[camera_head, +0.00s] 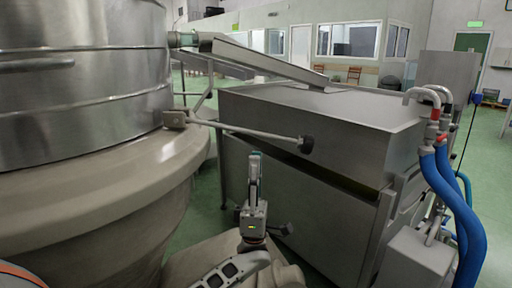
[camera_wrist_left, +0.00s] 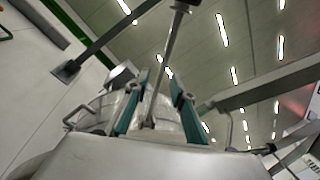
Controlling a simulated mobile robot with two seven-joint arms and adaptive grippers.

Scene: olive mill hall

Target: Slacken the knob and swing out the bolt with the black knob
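The black knob (camera_head: 306,145) sits on the free end of a thin grey bolt (camera_head: 250,131). The bolt sticks out to the right from a bracket (camera_head: 175,119) on the side of the big steel drum (camera_head: 80,95). My left gripper (camera_head: 255,157) points up, below and left of the knob, apart from it. In the left wrist view its two teal-padded fingers (camera_wrist_left: 158,85) stand apart with nothing gripped. A thin rod with a dark end, likely the bolt, runs up behind the gap in that view. My right gripper is not in view.
A large steel machine box (camera_head: 320,110) stands behind and right of the knob. A sloping chute (camera_head: 265,60) reaches over it from the drum. Blue hoses (camera_head: 460,205) hang at the right. The drum's wide beige rim (camera_head: 110,195) bounds the left.

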